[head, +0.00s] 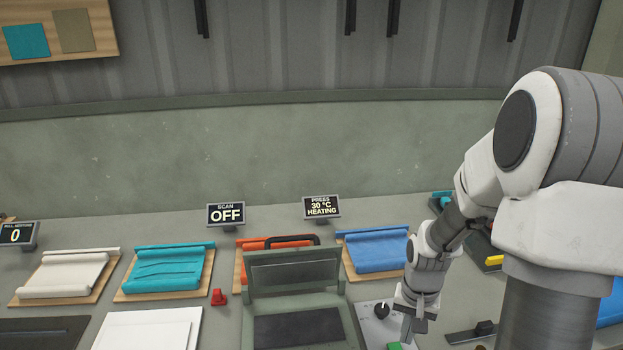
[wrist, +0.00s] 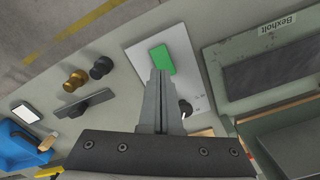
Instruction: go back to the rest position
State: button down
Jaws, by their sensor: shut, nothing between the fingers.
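My gripper (head: 410,330) is low over the worktop at the lower right of the head view. In the wrist view its fingers (wrist: 160,78) are together with nothing between them. The fingertips appear beside or over a green button (wrist: 161,58) on a white panel (wrist: 138,80); whether they touch it I cannot tell. The button also shows at the bottom edge of the head view (head: 394,346). A dark knob (head: 382,310) is on the same panel. My arm reaches down from the right.
Left of the panel stands a green press (head: 293,270), its lid raised. A sign (head: 321,207) reads "PRESS 30 °C HEATING"; another (head: 226,214) reads "OFF". Fabric rolls, teal (head: 168,268) and blue (head: 377,250), lie on boards. A red object (head: 218,298) stands nearby. Space above the worktop is open.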

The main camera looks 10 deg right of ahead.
jog(key=s+a+r+n+t+h, duration=0.1)
jog(key=s+a+r, duration=0.15)
jog(key=r, duration=0.55)
jog(key=s+a+r+n+t, duration=0.1)
jog(key=a+r+n+t, duration=0.15)
jog(key=r, duration=0.55)
jog(key=s+a+r+n+t+y, duration=0.1)
jog(key=s+a+r+n+t, duration=0.1)
jog(key=s+a+r, duration=0.3)
jog(key=s+r, duration=0.3)
jog(key=s, duration=0.1)
jog(key=shift+a, duration=0.3)
